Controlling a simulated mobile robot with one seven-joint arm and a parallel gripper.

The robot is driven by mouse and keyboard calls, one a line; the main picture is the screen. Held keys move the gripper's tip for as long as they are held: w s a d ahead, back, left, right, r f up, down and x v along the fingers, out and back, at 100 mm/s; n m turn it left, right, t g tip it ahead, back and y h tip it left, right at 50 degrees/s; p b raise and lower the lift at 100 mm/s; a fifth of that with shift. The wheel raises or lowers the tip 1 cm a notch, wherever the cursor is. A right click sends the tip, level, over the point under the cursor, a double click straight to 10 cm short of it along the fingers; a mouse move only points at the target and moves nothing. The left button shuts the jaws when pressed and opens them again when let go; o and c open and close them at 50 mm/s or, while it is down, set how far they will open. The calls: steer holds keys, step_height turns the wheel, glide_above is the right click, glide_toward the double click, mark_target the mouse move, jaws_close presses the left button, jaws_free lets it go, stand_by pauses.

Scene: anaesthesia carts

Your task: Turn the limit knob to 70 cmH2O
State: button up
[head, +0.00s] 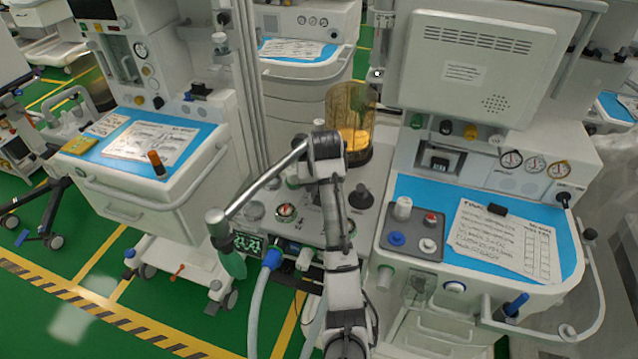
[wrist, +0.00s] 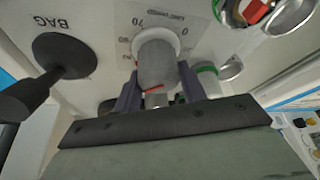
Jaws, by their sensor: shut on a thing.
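The limit knob (wrist: 157,58) is a grey cylinder on a pale panel in the wrist view. A "70" is printed to its left and a "0" to its right, with small limit lettering beyond it. My gripper (wrist: 158,80) has one dark finger on each side of the knob and is shut on it. A red mark shows on the knob's near side; I cannot tell which value the knob points to.
A black BAG lever (wrist: 62,55) stands close left of the knob in the wrist view. A grey bar (head: 262,182) with a green bag reaches left beside my arm. A clear bellows cylinder (head: 352,115) stands behind.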

steer(key=o, duration=1)
steer(key=shift+r, duration=0.1)
steer(key=shift+v, duration=6.85)
